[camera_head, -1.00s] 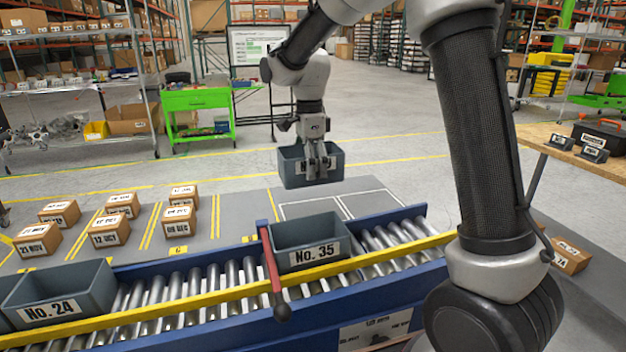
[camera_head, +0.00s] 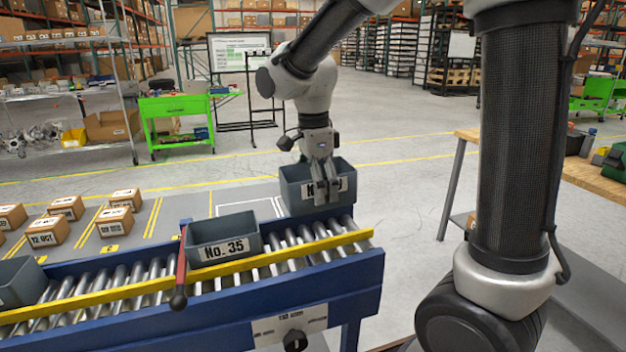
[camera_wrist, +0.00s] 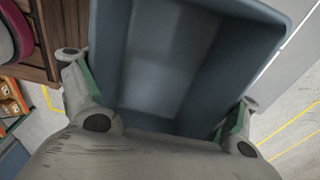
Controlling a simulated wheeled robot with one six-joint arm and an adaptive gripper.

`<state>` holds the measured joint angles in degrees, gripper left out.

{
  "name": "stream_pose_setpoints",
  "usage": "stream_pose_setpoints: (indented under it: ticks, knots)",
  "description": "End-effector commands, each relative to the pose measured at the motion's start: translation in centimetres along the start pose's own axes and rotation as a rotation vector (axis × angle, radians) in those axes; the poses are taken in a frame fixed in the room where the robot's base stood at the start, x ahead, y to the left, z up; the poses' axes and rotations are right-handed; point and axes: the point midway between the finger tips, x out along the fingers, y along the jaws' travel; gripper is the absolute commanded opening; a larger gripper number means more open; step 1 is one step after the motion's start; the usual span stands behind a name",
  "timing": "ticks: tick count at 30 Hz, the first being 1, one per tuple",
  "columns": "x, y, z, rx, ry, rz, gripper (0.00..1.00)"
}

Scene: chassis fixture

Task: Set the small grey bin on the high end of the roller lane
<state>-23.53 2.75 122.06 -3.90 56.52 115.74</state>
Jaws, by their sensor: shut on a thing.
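The small grey bin (camera_head: 296,196) is in my gripper (camera_head: 324,196), upright, over the right part of the roller lane (camera_head: 290,240). My gripper is shut on the bin's near wall, and its fingers cover part of the label. The bin's bottom looks close to the rollers at the back edge of the lane; I cannot tell whether it touches. In the wrist view the bin's empty inside (camera_wrist: 175,70) fills the middle, with my gripper (camera_wrist: 160,120) at its near side.
A grey bin marked No. 35 (camera_head: 222,238) stands on the lane to the left, beside a red lever (camera_head: 181,268). Another grey bin (camera_head: 18,283) is at the far left. A yellow rail (camera_head: 200,276) runs along the near side. Rollers right of No. 35 are bare.

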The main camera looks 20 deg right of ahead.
Motion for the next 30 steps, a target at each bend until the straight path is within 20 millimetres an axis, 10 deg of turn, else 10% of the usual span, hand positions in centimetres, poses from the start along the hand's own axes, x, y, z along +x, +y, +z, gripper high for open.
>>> stream_pose_setpoints:
  ticks: [30]
  knots:
    - [8.9,0.0,0.0,-0.001,0.000,0.001,0.59]
